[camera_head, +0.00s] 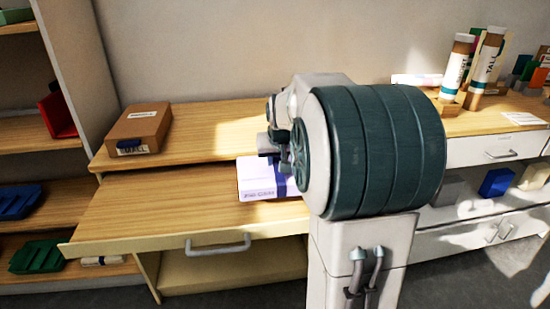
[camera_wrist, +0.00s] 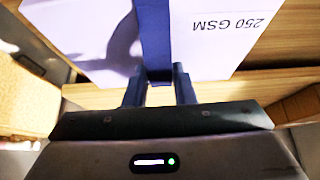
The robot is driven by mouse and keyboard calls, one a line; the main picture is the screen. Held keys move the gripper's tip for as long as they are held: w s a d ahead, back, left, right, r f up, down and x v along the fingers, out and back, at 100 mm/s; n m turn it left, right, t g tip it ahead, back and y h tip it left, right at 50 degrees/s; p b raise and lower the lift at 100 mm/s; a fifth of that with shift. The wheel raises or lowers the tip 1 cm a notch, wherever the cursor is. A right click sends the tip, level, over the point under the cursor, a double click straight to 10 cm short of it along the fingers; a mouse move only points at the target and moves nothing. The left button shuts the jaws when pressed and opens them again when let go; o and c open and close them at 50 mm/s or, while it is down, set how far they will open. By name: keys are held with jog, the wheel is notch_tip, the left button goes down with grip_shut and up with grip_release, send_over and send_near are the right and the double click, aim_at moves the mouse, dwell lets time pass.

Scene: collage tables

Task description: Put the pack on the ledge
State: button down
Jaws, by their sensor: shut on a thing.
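The pack (camera_head: 262,181) is a white and pale lavender block with a purple-blue band. In the wrist view the pack (camera_wrist: 210,45) shows "250 GSM" and its blue band runs between my fingers. My gripper (camera_wrist: 160,82) is shut on the pack at the band. In the head view my arm hides part of the pack and most of the gripper. The ledge (camera_head: 205,118) appears to be the raised wooden strip along the wall, behind the lower wooden top (camera_head: 170,205). The pack is by the ledge's front edge; I cannot tell whether it touches wood.
A brown cardboard box (camera_head: 139,128) sits at the ledge's left end. Two tall tubes (camera_head: 486,60) and small coloured items stand at the right. A shelf unit with trays (camera_head: 38,256) is at the left. The ledge between box and arm looks clear.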

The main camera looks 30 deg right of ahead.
aim_at(277, 168)
jog(key=shift+f+b, duration=0.3)
jog(key=shift+f, duration=1.4)
jog(key=shift+f, duration=0.2)
jog(key=c, duration=1.2)
grip_release()
jog(key=shift+s+r, duration=0.1)
jog(key=shift+r, duration=0.2)
jog(key=p+v, duration=0.2)
jog(key=v, duration=1)
jog(key=s+a+f+n+g, duration=0.1)
jog(key=s+a+f+g, duration=0.1)
jog(key=s+a+f, duration=0.4)
jog(key=s+a+f+n+g+y, duration=0.1)
jog(key=s+a+f, duration=0.5)
jog(key=s, duration=0.7)
jog(key=shift+s+a+n+g+y, duration=0.25)
jog(key=shift+a+n+g, duration=0.3)
jog(key=shift+a, duration=0.45)
